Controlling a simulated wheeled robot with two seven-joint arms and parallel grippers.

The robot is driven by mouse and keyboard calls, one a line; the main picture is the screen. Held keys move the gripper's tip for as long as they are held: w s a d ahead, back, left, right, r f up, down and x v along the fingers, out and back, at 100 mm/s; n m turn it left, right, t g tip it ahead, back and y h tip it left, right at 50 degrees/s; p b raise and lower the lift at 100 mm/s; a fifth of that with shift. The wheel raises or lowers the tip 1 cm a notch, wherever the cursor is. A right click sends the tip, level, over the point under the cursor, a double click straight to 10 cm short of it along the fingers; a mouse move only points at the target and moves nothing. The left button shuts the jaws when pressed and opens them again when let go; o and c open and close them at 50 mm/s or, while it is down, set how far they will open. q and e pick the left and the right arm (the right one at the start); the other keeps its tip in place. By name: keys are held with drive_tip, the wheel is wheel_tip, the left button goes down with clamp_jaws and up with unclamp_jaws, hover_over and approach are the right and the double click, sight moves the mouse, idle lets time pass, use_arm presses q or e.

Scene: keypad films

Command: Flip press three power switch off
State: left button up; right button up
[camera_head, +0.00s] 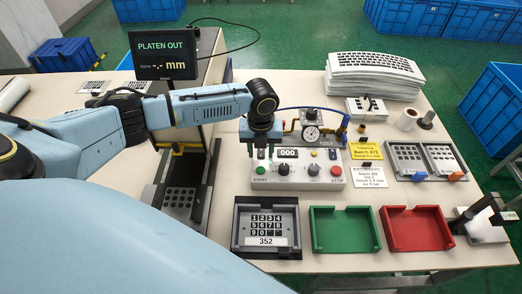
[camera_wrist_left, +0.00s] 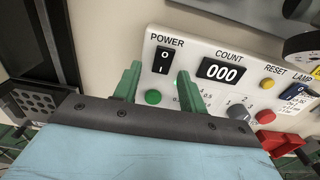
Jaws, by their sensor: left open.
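The press control panel (camera_head: 318,181) stands mid-table in the head view. In the wrist view its black POWER rocker switch (camera_wrist_left: 163,60) is marked O above and I below. I cannot tell which side is pressed in. My left gripper (camera_head: 260,152) hangs over the panel's left end and hides the switch in the head view. In the wrist view the green fingers of my left gripper (camera_wrist_left: 159,76) are spread and empty, with the tips just below the switch, one to each side. Contact cannot be told. My right gripper is not in view.
A green START button (camera_wrist_left: 153,97) is close to the fingers; the COUNT display (camera_wrist_left: 221,71) reads 000. A keypad tray (camera_head: 285,240), a green tray (camera_head: 343,250) and a red tray (camera_head: 415,248) stand in front. A gauge (camera_head: 311,134) rises behind the panel.

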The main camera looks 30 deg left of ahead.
use_arm(q)
drive_tip(key=shift+f, duration=0.15)
drive_tip(key=shift+c, duration=0.3)
clamp_jaws()
drive_tip(key=shift+w+a+g+h, duration=0.1)
drive_tip(key=shift+w+g+h, duration=0.25)
drive_tip(key=shift+g, duration=0.35)
drive_tip(key=shift+g+b, duration=0.3)
drive_tip(key=shift+b, duration=0.05)
drive_tip(key=shift+a+g+h, duration=0.1)
drive_tip(key=shift+g+h, duration=0.2)
drive_tip(key=shift+h, duration=0.15)
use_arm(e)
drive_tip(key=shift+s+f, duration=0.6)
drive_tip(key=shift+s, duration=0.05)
use_arm(q)
drive_tip(key=shift+o, duration=0.3)
unclamp_jaws()
